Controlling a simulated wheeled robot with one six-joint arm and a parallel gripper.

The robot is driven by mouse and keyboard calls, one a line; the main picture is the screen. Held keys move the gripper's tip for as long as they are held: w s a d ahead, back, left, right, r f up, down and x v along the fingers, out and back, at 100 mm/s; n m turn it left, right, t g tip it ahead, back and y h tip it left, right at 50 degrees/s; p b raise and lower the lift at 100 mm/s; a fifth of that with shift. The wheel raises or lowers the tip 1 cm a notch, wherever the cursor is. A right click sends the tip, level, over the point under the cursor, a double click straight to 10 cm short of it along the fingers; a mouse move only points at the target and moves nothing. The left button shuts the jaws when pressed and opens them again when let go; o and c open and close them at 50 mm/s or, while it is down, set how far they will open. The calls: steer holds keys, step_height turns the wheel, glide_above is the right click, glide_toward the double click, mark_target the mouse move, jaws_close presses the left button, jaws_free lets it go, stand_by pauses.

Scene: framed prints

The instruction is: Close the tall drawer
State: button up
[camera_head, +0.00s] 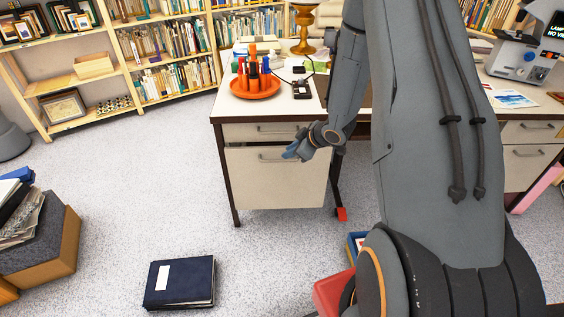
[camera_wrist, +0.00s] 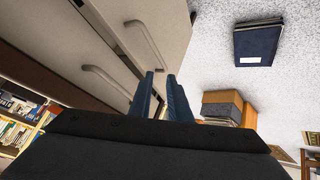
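The tall drawer (camera_head: 275,183) is the large cream lower front of the desk, with a bar handle along its top. In the head view its front seems to stand slightly forward of the shallow drawer above, with a dark gap between them. My gripper (camera_head: 292,153) has blue fingers and is in front of the tall drawer's upper right part, by the handle's right end. In the wrist view the tall drawer's pale front (camera_wrist: 165,15) is at the top. Contact with the drawer cannot be told.
The shallow drawer (camera_head: 245,132) is above. The white desk top (camera_head: 228,105) bears an orange tray (camera_head: 255,94) of bottles. A dark blue binder (camera_head: 180,283) lies on the floor in front. Boxes (camera_head: 40,240) stand at left. Floor between them is clear.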

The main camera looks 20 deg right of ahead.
mark_target(280, 161)
step_height(280, 161, down, 10)
steer(key=w+d+m+t+y+b, duration=0.25)
steer(key=m+t+y+b, duration=0.35)
steer(key=m+b, duration=1.35)
steer(key=w+a+m, duration=0.1)
steer(key=w+a+m+p, duration=0.1)
steer(key=w, duration=0.1)
steer(key=w+a+f+m+p, duration=0.1)
steer(key=w, duration=0.1)
steer(key=shift+w+a, duration=0.25)
jaws_close()
